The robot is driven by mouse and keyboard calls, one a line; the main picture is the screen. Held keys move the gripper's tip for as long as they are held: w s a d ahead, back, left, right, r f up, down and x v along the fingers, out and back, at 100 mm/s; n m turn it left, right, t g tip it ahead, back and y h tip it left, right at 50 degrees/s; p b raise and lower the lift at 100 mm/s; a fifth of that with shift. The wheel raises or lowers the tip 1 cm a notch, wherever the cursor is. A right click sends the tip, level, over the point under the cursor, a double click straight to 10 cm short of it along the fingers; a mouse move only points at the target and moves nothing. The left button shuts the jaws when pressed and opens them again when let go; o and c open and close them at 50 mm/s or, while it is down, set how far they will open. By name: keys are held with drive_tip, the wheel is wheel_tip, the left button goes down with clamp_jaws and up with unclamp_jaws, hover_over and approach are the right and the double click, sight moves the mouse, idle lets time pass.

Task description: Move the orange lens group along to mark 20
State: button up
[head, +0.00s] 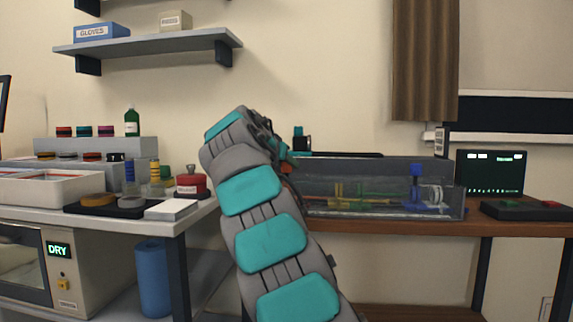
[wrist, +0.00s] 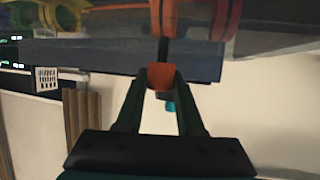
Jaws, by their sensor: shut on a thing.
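In the wrist view my gripper (wrist: 161,78) is shut on an orange tab (wrist: 160,74) between its two dark fingers. A dark stem joins this tab to the orange rings of the orange lens group (wrist: 168,18) at the top of the picture. The group sits behind the clear wall of the long case (head: 382,172). In the head view my arm hides the gripper and most of the orange group. Yellow (head: 338,193), green (head: 368,188) and blue (head: 416,190) parts show inside the case. I cannot read mark 20 in either view.
The case stands on a brown bench (head: 400,226). A monitor (head: 490,172) and a dark control box (head: 525,210) are to its right. Shelves (head: 150,45) hang above.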

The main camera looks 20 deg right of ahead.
clamp_jaws()
idle(0.9)
